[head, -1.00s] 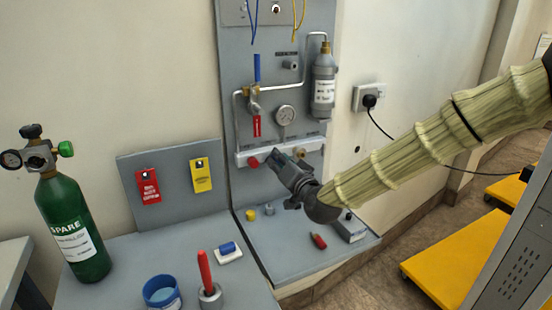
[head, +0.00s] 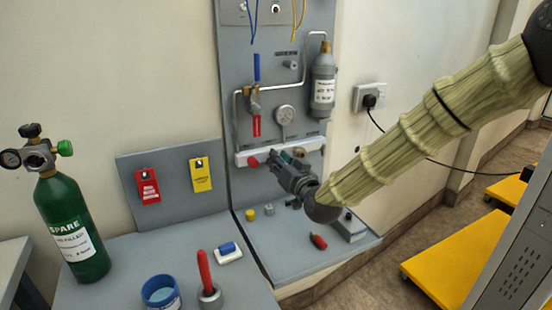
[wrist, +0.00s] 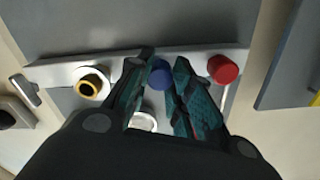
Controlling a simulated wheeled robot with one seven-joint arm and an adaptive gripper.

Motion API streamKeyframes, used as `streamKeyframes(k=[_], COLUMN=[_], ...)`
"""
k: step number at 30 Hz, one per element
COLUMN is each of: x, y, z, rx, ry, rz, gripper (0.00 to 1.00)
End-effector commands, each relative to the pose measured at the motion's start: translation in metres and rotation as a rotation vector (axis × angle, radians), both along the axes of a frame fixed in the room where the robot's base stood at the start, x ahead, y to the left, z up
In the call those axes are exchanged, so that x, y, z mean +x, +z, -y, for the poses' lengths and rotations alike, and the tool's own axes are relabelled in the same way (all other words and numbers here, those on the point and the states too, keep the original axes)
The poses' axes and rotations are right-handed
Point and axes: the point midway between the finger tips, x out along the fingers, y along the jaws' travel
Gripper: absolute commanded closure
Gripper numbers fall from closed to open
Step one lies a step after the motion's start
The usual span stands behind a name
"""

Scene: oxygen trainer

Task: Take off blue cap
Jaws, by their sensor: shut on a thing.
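The blue cap (wrist: 161,75) sits at the middle of the pale manifold bar (wrist: 52,72) in the wrist view. My gripper (wrist: 160,76) is shut on it, one dark teal finger on each side. Whether the cap is still seated on its port cannot be told. In the head view my gripper (head: 279,160) is at the bar (head: 243,159), and its fingers hide the blue cap.
A red cap (wrist: 223,69) and a brass-ringed port (wrist: 92,85) flank the blue cap. The gauge (head: 285,115), valve lever (head: 257,68) and grey bottle (head: 324,83) are above.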

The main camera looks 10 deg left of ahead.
Motion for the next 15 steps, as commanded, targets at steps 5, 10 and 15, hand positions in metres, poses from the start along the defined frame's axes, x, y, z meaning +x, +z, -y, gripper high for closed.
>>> streamKeyframes(k=[5,10,15], x=[-0.0008,-0.0006,-0.0004], y=[-0.0028,-0.0035,-0.0027], z=[0.0002,0.0007,0.0011], rx=[-0.076,-0.198,-0.245], ry=[0.001,0.0,-0.001], rz=[0.049,0.139,0.173], gripper=[1.0,1.0,1.0])
